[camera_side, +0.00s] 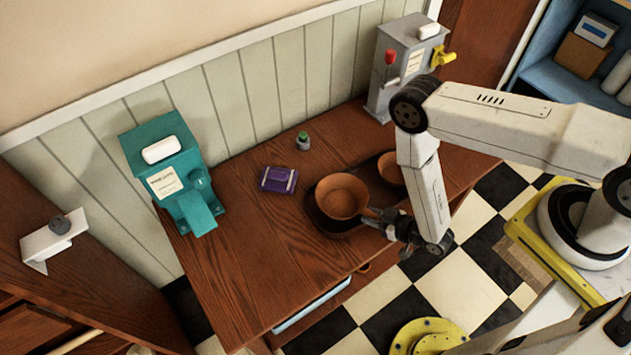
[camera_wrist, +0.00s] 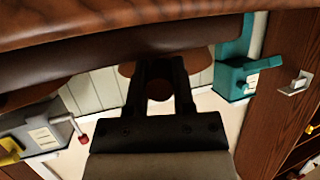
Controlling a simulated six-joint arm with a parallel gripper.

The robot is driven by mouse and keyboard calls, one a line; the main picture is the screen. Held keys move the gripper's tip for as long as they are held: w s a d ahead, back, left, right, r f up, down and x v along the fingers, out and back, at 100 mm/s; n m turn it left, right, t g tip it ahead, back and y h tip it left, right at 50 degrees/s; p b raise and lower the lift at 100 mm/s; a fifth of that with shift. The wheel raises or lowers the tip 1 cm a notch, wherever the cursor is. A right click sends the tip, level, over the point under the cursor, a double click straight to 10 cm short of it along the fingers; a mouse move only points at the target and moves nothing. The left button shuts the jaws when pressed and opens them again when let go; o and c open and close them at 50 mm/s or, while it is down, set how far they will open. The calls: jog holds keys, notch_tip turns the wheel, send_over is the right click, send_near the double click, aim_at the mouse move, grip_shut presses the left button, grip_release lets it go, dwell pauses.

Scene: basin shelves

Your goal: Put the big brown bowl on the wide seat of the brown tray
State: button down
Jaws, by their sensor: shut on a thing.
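The big brown bowl (camera_side: 341,196) is at the left part of the dark brown tray (camera_side: 324,224) in the side view. My gripper (camera_side: 372,216) comes in from the right and is shut on the bowl's near right side. The bowl looks upright. It hides much of the tray's left end, and I cannot tell whether its base touches the tray. A smaller brown bowl (camera_side: 389,168) sits at the tray's right end, partly behind my arm. In the wrist view my fingers (camera_wrist: 160,88) point at brown bowl surface (camera_wrist: 200,68), mostly hidden by them and a dark edge.
A teal dispenser (camera_side: 172,170) is farther left; a grey machine (camera_side: 402,65) stands behind. The table's (camera_side: 265,265) front left is clear.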

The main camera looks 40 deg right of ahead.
jog(key=shift+f, duration=0.1)
jog(key=shift+c, duration=2.3)
grip_release()
jog(key=v, duration=1.2)
jog(key=shift+d+r, duration=0.1)
jog(key=shift+r, duration=0.15)
jog(key=shift+w, duration=0.15)
